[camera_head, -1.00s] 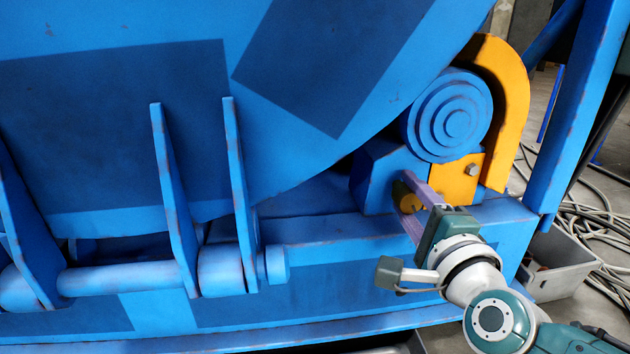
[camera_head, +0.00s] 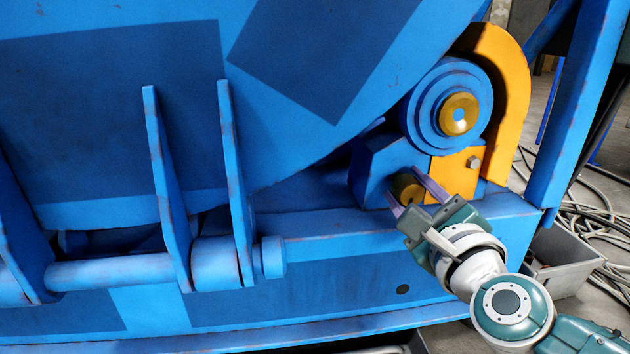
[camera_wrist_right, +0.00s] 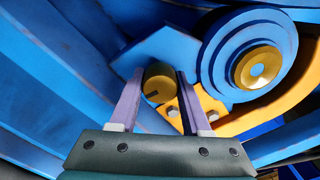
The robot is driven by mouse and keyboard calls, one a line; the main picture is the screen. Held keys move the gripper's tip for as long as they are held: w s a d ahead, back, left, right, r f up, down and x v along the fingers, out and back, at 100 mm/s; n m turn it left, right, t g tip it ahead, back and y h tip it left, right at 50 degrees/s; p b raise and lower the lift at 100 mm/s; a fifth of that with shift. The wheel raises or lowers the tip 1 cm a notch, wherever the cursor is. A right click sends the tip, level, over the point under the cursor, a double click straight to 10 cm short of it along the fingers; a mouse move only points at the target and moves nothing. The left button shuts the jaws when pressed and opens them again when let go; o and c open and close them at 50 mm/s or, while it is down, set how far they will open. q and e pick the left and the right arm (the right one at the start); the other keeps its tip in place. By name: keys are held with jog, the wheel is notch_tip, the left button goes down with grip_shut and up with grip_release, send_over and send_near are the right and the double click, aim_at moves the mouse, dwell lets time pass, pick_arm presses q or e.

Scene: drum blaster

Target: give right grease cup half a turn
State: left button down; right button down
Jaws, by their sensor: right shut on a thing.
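The right grease cup (camera_head: 407,188) is a small brass cylinder on the face of the blue bearing block, below the roller. In the right wrist view the gripper (camera_wrist_right: 160,80) has one finger left and one right of the cup. The fingers hide parts of the cup's sides. My left gripper is out of view.
A blue ringed roller (camera_head: 422,112) with a brass disc (camera_head: 459,114) is above the cup. A yellow guard (camera_head: 512,95) curves around it. A blue beam (camera_head: 330,262) runs below. A grey bin (camera_head: 562,265) and cables (camera_head: 598,225) lie on the floor at right.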

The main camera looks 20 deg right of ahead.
dwell(0.4)
jog(key=shift+c, duration=1.9)
grip_release()
jog(key=shift+s+a+p, duration=0.15)
jog(key=shift+s+p, duration=0.25)
jog(key=shift+s, duration=0.1)
jog(key=p+v, duration=0.3)
jog(key=v, duration=0.5)
jog(key=shift+s, duration=0.4)
jog(key=shift+a, duration=0.1)
